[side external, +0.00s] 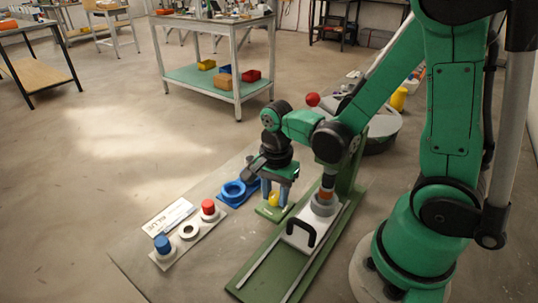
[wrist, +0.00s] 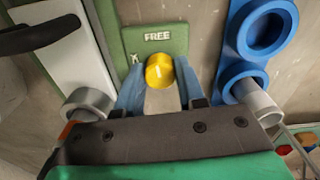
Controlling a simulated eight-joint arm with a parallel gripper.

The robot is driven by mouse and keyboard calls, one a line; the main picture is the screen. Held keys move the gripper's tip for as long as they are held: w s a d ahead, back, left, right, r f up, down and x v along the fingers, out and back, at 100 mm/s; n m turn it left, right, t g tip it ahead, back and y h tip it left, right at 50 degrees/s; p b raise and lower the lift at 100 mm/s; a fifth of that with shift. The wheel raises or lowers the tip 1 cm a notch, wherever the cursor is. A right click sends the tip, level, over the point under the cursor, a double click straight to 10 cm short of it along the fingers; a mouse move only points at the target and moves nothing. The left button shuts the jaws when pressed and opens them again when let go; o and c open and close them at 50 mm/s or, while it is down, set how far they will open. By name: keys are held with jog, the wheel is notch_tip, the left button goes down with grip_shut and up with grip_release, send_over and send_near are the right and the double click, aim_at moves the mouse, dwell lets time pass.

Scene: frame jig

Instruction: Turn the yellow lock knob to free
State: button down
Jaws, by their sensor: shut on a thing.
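The yellow lock knob (wrist: 158,70) sits on a green plate (wrist: 170,40) marked FREE in the wrist view. A short pale line shows on the knob's face. In the side view the knob (side external: 273,200) is low between the blue fingers of my gripper (side external: 274,192). The gripper points down and is shut on the knob, one finger on each side, as the wrist view of my gripper (wrist: 160,82) also shows. The knob's lower side is partly hidden, and I cannot tell its exact turn.
A sliding carriage with a black handle (side external: 299,236) and a grey ring lies on the green rail base (side external: 262,272) beside the knob. A blue ring fixture (side external: 233,191) stands to the left. A pale board with red (side external: 208,207) and blue (side external: 162,243) caps lies front left.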

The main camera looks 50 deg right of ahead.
aim_at(275, 194)
jog(key=shift+m, duration=0.6)
jog(key=c, duration=0.5)
grip_release()
jog(key=shift+c, duration=0.2)
jog(key=shift+r, duration=0.1)
jog(key=shift+r, duration=2.75)
